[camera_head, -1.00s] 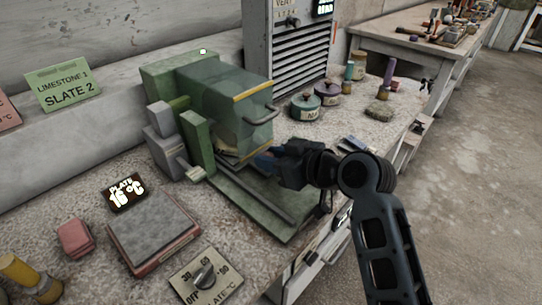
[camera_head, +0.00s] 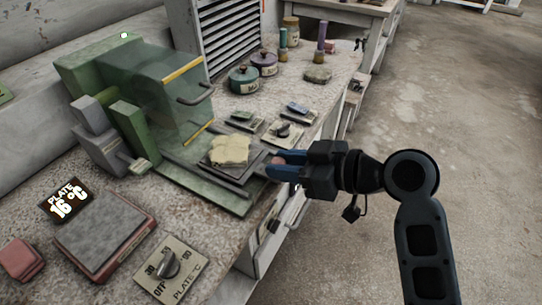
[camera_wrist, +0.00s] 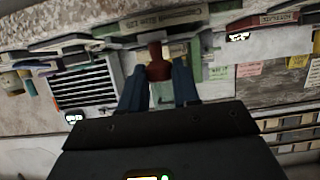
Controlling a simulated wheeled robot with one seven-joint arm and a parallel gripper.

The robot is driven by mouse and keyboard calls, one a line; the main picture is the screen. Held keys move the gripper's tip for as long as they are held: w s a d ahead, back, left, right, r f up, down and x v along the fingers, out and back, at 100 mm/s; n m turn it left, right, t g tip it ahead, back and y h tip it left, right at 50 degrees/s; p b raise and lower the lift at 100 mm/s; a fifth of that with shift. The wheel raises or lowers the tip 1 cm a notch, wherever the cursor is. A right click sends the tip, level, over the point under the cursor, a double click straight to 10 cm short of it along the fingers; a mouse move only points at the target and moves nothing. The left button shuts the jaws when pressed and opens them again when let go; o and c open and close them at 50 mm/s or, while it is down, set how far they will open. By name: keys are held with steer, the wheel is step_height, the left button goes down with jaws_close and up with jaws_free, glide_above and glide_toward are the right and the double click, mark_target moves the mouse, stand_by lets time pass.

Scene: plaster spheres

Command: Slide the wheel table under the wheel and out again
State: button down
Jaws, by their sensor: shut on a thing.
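The green machine (camera_head: 128,128) stands on the bench with a clear, yellow-edged guard (camera_head: 178,98) over it. A wheel behind the guard is too dim to make out. The dark wheel table (camera_head: 236,177) sits on the machine's rails, in front of and right of the guard, clear of it. A pale yellowish piece (camera_head: 230,150) lies on the table. My gripper (camera_head: 278,168) is at the table's outer right end. Its blue fingers (camera_wrist: 158,85) are shut on a reddish-brown knob (camera_wrist: 156,62), seen between them in the wrist view.
A grey plate (camera_head: 100,230) with a dial panel (camera_head: 170,270) lies at front left. Two lidded pots (camera_head: 244,78), small panels (camera_head: 283,132) and a grey stone (camera_head: 317,75) stand on the bench behind. Open floor (camera_head: 440,110) lies to the right.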

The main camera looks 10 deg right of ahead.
steer(key=shift+s+d, duration=0.1)
steer(key=shift+d, duration=0.1)
steer(key=c, duration=0.8)
jaws_free()
steer(key=shift+c, duration=0.2)
steer(key=shift+s, duration=0.1)
steer(key=v, duration=0.7)
steer(key=shift+s+d+r, duration=0.2)
steer(key=shift+d, duration=0.1)
